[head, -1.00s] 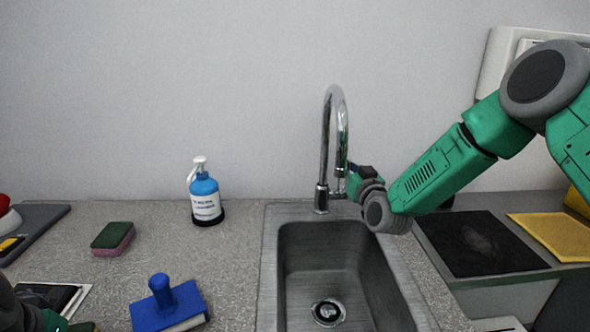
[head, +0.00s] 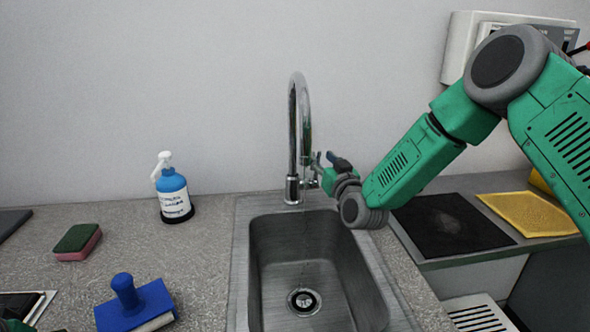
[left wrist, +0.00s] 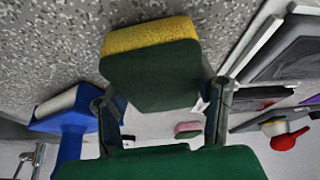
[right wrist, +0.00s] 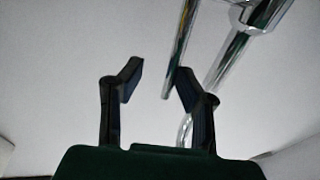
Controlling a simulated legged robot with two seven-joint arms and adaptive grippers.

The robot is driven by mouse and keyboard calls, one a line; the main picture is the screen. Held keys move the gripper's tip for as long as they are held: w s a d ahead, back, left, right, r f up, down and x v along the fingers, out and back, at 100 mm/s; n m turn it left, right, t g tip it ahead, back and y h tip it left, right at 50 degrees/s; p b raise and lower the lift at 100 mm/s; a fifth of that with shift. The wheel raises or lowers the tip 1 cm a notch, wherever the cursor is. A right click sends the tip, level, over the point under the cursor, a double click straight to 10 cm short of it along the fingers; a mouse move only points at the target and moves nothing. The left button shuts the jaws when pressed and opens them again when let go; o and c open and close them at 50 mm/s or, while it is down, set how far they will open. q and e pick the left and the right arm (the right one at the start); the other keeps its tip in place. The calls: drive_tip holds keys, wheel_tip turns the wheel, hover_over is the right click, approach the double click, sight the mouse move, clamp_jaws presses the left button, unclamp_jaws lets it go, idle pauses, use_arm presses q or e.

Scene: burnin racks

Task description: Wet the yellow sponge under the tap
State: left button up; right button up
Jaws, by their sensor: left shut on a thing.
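The yellow sponge (left wrist: 150,36), with a dark green scouring side (left wrist: 155,75), is between the fingers of my left gripper (left wrist: 162,105), which is shut on it. In the head view only a bit of my left arm shows at the bottom left corner; the sponge is hidden there. The chrome tap (head: 292,130) stands behind the sink (head: 243,270). My right gripper (head: 327,160) is beside the tap's base, at its handle side. In the right wrist view its fingers (right wrist: 157,85) are apart, with chrome tap parts close to the right finger. Contact is unclear.
A blue soap bottle (head: 174,195), a green and pink sponge (head: 78,242) and a blue brush-like tool (head: 135,303) stand on the counter left of the sink. A black mat (head: 450,225) and a yellow cloth (head: 528,213) lie at the right. The basin is empty.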

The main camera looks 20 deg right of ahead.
drive_tip(key=s+f, duration=0.1)
drive_tip(key=s, duration=0.9)
drive_tip(key=shift+s+a, duration=0.35)
